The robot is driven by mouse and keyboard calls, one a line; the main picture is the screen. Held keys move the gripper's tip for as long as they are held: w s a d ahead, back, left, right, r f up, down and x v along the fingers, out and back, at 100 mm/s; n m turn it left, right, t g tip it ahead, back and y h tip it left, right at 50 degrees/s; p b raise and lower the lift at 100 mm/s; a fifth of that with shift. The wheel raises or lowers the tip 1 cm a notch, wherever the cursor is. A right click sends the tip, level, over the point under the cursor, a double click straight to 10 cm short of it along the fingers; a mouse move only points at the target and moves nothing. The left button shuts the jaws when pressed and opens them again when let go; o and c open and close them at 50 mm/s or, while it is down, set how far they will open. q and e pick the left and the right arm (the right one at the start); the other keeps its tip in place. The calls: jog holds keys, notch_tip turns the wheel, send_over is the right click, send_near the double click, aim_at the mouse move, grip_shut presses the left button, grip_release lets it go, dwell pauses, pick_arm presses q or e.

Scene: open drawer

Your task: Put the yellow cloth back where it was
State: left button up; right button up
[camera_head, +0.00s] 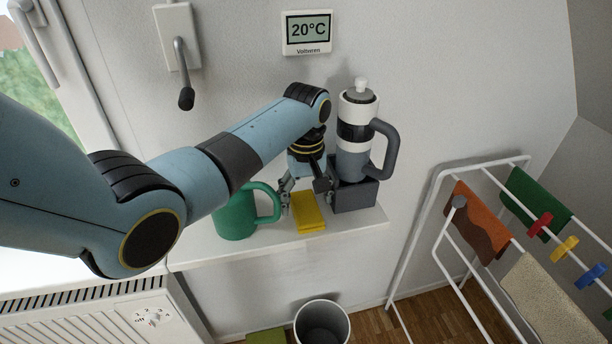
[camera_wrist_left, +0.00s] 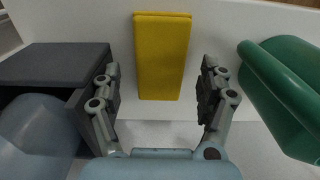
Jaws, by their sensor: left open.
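The yellow cloth (camera_head: 308,213) lies folded on the white shelf (camera_head: 352,224), between a green mug and a dark grey box. In the left wrist view the cloth (camera_wrist_left: 161,55) lies ahead, centred between the open fingers. My left gripper (camera_head: 304,197) is open above the shelf, close to the cloth; in the left wrist view its fingertips (camera_wrist_left: 158,85) stand on either side of the cloth's near end, with nothing held. Whether they are level with the cloth I cannot tell. My right gripper does not show.
The green mug (camera_head: 234,214) stands left of the cloth. The dark grey box (camera_head: 356,196) is at its right, with a large white-and-grey flask (camera_head: 352,160) above it. A bin (camera_head: 322,309) stands below. A drying rack with cloths (camera_head: 474,224) is at the right.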

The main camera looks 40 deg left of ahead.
aim_at(306, 207)
pick_arm(q)
notch_tip(306, 207, up, 10)
dwell(0.3)
dwell(0.4)
